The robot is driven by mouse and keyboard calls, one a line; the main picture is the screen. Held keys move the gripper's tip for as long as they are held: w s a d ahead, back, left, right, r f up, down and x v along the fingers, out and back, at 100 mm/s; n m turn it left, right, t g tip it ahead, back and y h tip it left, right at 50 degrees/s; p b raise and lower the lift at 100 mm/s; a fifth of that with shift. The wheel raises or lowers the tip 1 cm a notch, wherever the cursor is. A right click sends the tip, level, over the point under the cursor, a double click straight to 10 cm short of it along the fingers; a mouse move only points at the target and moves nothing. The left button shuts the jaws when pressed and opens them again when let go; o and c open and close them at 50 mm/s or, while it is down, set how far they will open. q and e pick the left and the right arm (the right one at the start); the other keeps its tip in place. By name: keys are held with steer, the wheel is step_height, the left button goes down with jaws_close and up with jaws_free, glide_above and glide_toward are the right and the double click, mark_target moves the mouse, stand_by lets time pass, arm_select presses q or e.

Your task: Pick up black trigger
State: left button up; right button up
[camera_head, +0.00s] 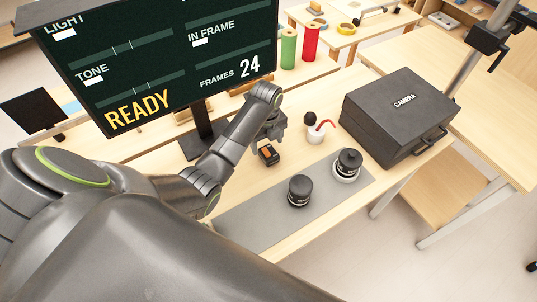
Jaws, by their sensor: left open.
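A small black block with an orange top (268,155), which looks like the black trigger, sits on the wooden table near its middle. My left gripper (268,138) is open just above and behind the block, pointing down. The view does not show clearly whether its fingers touch the block. My left arm reaches in from the left over the table. My right gripper is not in view.
A grey mat (250,215) bears two black lens-like cylinders (300,190) (348,162). A white bottle with a red spout (318,130) and a black camera case (398,115) stand to the right. A large monitor (160,60) stands behind the arm.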

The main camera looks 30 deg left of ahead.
mark_target(269, 153)
arm_select(q)
steer(key=shift+f, duration=0.45)
steer(key=f, duration=0.2)
steer(key=f+p, duration=0.1)
steer(key=shift+w+d+f, duration=0.15)
steer(key=shift+d+f, duration=0.15)
steer(key=shift+f, duration=0.5)
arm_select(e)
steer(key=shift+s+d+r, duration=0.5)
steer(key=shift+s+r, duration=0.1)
arm_select(q)
steer(key=c, duration=1.1)
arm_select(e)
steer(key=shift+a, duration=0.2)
arm_select(q)
steer(key=shift+r, duration=0.1)
